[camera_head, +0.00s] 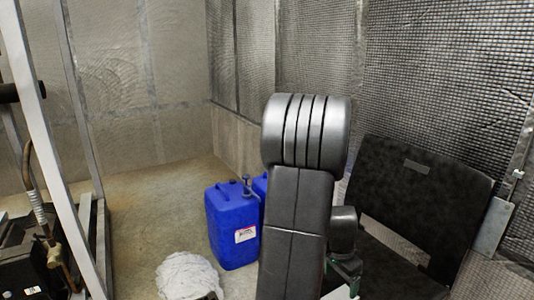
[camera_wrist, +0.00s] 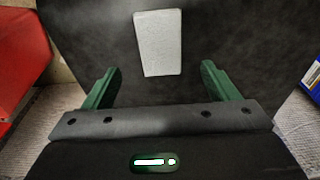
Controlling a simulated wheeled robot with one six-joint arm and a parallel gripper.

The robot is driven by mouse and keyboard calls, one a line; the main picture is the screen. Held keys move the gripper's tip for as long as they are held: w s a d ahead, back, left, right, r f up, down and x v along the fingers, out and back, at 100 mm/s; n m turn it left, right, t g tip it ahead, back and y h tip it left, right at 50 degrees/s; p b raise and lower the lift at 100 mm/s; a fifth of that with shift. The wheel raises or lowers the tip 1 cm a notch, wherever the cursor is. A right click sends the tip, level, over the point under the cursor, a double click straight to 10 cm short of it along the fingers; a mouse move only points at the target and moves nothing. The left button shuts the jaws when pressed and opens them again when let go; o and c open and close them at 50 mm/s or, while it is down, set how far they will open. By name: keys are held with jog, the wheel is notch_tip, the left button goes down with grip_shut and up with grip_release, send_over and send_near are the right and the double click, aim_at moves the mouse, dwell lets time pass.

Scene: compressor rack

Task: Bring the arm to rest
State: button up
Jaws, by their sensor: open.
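My arm rises in the middle of the head view, its thick grey links folded upright. My gripper (camera_wrist: 161,67) shows in the wrist view with its two green fingers wide apart and nothing between them. A green part of the wrist end shows low beside the arm in the head view, partly hidden. Beyond the fingers is a dark panel (camera_wrist: 100,35) with a pale rectangular plate (camera_wrist: 159,43). I cannot tell how far the fingertips are from it.
A black chair-like panel (camera_head: 420,190) stands close to the right of my arm. A blue canister (camera_head: 231,222), partly hiding another, and a white crumpled cloth (camera_head: 188,276) are on the floor left. A metal frame (camera_head: 45,130) stands far left. A red object (camera_wrist: 20,50) is left in the wrist view.

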aim_at(339, 299)
notch_tip(339, 299, up, 4)
jog(key=p, duration=0.1)
jog(key=f+b, duration=0.1)
jog(key=f, duration=0.3)
jog(key=f+b, duration=0.2)
jog(key=f, duration=0.2)
jog(key=d+f+b, duration=0.1)
jog(key=f+b, duration=0.1)
jog(key=f, duration=0.2)
jog(key=shift+w+f, duration=0.25)
jog(key=shift+w, duration=0.05)
notch_tip(339, 299, up, 11)
jog(key=p, duration=0.5)
jog(key=w+a+r+n+p, duration=0.4)
jog(key=a+r+n+p, duration=0.2)
jog(key=a+r+p, duration=0.4)
jog(key=w+a+r+n+y+p, duration=0.1)
jog(key=w+a+r+n+p, duration=0.4)
jog(key=a+r+p, duration=0.6)
jog(key=shift+r+n+t+y+p, duration=0.4)
jog(key=shift+r+p, duration=0.4)
jog(key=shift+p, duration=3.45)
jog(key=shift+w+a, duration=0.1)
